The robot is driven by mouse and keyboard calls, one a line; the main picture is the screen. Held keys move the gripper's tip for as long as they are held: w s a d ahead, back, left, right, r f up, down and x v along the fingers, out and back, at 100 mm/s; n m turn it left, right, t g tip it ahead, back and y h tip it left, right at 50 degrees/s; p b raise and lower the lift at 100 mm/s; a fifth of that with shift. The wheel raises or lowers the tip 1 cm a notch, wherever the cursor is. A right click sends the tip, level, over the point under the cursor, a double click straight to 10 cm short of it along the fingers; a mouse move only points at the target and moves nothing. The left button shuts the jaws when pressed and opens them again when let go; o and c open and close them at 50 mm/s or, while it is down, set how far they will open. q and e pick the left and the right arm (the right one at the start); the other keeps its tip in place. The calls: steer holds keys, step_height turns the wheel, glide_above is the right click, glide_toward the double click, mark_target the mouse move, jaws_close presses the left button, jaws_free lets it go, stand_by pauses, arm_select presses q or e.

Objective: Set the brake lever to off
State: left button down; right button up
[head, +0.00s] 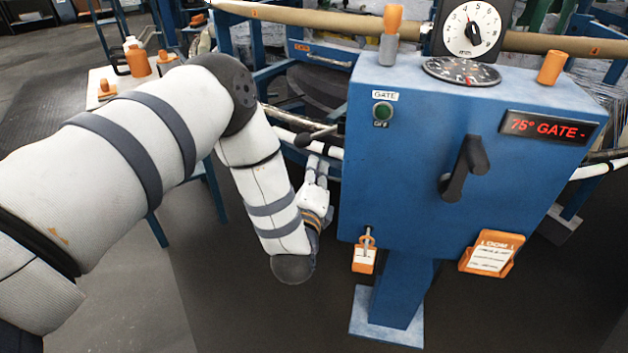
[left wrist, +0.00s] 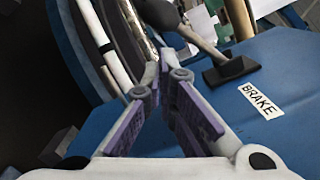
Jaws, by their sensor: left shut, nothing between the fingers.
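The brake lever shows in the left wrist view as a grey shaft (left wrist: 200,36) with a dark round knob (left wrist: 159,13), rising from a black base on a blue surface. A white BRAKE label (left wrist: 262,101) lies beside the base. In the head view its dark knob (head: 303,140) shows just left of the blue cabinet. My left gripper (head: 315,163) is shut and empty just below the knob. In the left wrist view its fingertips (left wrist: 165,68) meet short of the shaft and knob; whether they touch is unclear. My right gripper is not in view.
A blue control cabinet (head: 405,145) stands close right of my left gripper, with a black handle (head: 465,168), a dial (head: 472,30) and a red display (head: 549,127) reading "75° GATE". Loom rings and blue frame parts lie behind. Open dark floor (head: 240,310) lies below.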

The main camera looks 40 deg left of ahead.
mark_target(316, 136)
arm_select(q)
steer(key=x, duration=0.3)
steer(key=shift+w+a, duration=0.15)
steer(key=shift+w, duration=0.2)
steer(key=shift+r, duration=0.1)
steer(key=shift+s+a+r+m+p, duration=0.1)
steer(key=shift+a+r+m+p, duration=0.1)
steer(key=shift+m+p, duration=0.25)
